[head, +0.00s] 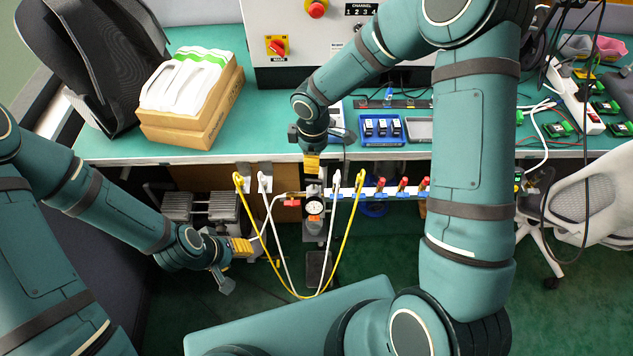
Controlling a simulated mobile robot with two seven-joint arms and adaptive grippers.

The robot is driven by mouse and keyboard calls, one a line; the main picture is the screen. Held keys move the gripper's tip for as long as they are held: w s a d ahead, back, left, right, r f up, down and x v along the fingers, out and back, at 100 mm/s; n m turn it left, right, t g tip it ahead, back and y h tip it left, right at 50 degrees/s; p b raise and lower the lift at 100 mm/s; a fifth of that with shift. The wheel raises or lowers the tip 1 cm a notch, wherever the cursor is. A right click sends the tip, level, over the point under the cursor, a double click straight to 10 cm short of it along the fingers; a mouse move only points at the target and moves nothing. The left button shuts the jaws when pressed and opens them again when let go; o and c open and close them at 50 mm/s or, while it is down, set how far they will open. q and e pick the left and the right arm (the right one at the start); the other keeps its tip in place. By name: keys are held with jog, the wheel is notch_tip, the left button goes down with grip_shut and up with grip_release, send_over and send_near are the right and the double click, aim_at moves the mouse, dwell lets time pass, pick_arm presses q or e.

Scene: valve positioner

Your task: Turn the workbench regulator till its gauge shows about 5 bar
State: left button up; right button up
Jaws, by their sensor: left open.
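The workbench regulator (314,226) hangs at the front edge of the bench, in the middle of the head view. Its small round gauge (314,207) has a white face that points towards me; the needle is too small to read. My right gripper (312,170) points down directly above the regulator, at its top. The gripper covers that part, so I cannot tell whether it touches or holds the knob, or whether its fingers are shut. My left gripper (239,258) is open, low on the left, apart from the regulator.
Yellow (273,262) and white cables hang in loops around the regulator. A rail with several red-handled valves (403,186) runs to its right. The green bench (245,140) holds a cardboard box (190,135) and a blue tray (382,130). A white chair (585,205) stands at right.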

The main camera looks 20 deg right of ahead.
aim_at(314, 180)
notch_tip(314, 180, down, 12)
jog(key=shift+r+b, duration=0.1)
jog(key=shift+b, duration=1.05)
jog(key=shift+c, duration=0.4)
grip_shut()
